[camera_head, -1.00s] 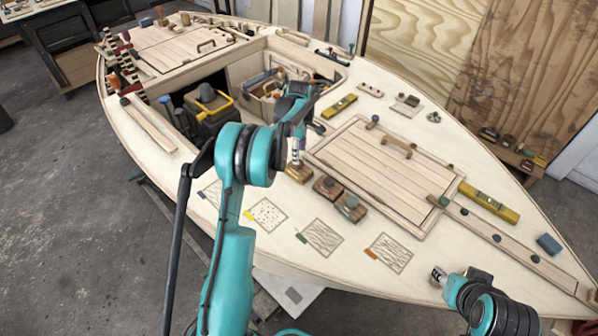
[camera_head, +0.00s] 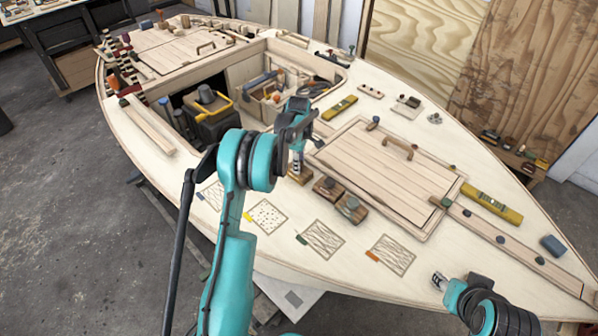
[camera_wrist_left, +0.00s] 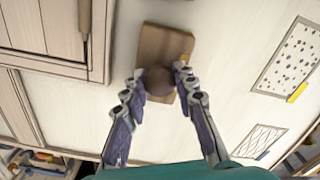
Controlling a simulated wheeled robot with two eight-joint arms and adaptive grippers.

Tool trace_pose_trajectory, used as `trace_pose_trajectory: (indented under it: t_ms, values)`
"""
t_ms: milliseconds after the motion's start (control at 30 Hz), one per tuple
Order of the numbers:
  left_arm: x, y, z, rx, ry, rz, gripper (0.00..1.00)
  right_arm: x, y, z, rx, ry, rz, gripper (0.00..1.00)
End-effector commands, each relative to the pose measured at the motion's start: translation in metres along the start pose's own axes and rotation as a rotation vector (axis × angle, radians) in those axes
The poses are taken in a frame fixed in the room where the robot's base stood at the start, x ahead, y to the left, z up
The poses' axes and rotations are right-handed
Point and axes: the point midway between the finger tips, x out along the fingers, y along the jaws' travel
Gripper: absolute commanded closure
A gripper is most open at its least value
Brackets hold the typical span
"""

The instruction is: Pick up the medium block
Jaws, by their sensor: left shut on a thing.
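Three brown wooden blocks with round knobs stand in a row on the pale deck: a left one (camera_head: 301,178), a middle one (camera_head: 328,189) and a right one (camera_head: 351,209). The pictures do not make clear which is the medium one. My left gripper (camera_head: 297,166) is at the left block, pointing down. In the left wrist view, its fingers (camera_wrist_left: 160,79) are shut on that block's round knob, and the block (camera_wrist_left: 165,44) lies flat beneath. My right gripper (camera_head: 438,280) is low at the right, away from the blocks; its finger opening is too small to judge.
A slatted hatch (camera_head: 385,172) with a wooden handle lies right of the blocks. Patterned squares (camera_head: 322,240) are marked on the deck in front. An open well with a tool bin (camera_head: 268,100) lies behind. A yellow level (camera_head: 491,206) rests at the right.

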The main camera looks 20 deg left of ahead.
Motion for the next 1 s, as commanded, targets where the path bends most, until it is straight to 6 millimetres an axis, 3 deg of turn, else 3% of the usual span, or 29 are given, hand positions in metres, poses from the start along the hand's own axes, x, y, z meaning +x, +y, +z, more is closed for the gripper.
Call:
trace_pose_trajectory:
  t_ms: [267,533,800,1000]
  values:
    - [-0.005,0.0,0.0,0.0,0.0,0.0,1.0,-0.002,0.0,-0.001,0.0,0.0,0.0,0.6]
    - [-0.046,0.0,0.0,0.0,0.0,0.0,1.0,-0.015,0.0,-0.01,0.0,0.0,0.0,0.6]
    - [-0.082,0.013,0.065,0.005,0.0,0.0,1.0,-0.027,0.0,-0.02,0.0,0.0,0.0,0.6]
    - [-0.101,0.019,0.099,0.003,0.0,0.0,1.0,-0.033,0.0,-0.024,0.0,0.0,0.0,0.6]
